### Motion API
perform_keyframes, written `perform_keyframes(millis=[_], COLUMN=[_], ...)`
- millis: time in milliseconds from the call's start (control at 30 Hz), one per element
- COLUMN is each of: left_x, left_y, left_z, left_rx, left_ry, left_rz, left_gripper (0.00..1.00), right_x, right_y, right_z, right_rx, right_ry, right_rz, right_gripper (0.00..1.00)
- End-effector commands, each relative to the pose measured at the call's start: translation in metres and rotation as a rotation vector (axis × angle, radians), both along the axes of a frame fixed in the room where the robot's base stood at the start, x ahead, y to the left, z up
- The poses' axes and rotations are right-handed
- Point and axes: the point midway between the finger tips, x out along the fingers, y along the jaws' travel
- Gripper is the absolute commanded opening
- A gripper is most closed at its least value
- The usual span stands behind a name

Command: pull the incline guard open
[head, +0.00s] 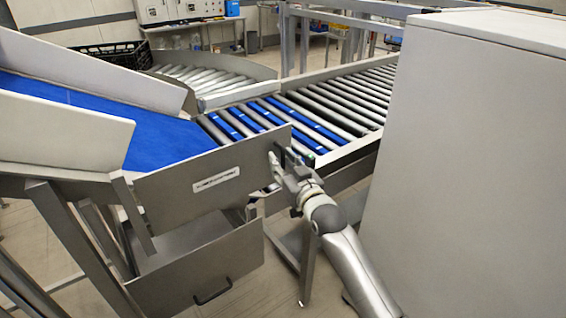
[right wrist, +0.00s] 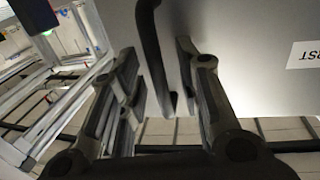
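The incline guard (head: 160,195) is a grey metal panel with a white label, standing upright along the near side of the blue incline belt (head: 150,125). In the right wrist view its grey face (right wrist: 245,50) fills the upper right, with part of the label at the edge. My right gripper (head: 282,160) is at the guard's right end. In the right wrist view a dark bar handle (right wrist: 152,50) lies between the two fingers of this gripper (right wrist: 160,85). The fingers stand apart, with gaps beside the handle. My left gripper is not in view.
Below the guard is a grey metal box (head: 190,270) with a dark handle. A roller conveyor (head: 330,105) runs behind, with blue and grey rollers. A large grey cabinet (head: 470,170) stands close on the right. Metal legs stand at the lower left.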

Motion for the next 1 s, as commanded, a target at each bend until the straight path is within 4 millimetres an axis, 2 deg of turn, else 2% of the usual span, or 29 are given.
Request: perform_keyframes(millis=[233,500,1000], left_x=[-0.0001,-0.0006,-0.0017], left_y=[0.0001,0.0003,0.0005], left_z=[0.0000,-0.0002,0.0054], left_rx=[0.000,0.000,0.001], left_ry=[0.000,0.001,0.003], left_rz=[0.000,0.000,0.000], left_gripper=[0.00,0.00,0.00], right_x=[0.0001,0.0001,-0.0057], right_y=[0.0004,0.0003,-0.0029], right_z=[-0.0003,-0.0003,0.0005], right_rx=[0.000,0.001,0.003], right_ry=[0.000,0.000,0.003], right_rz=[0.000,0.000,-0.012], right_gripper=[0.32,0.00,0.00])
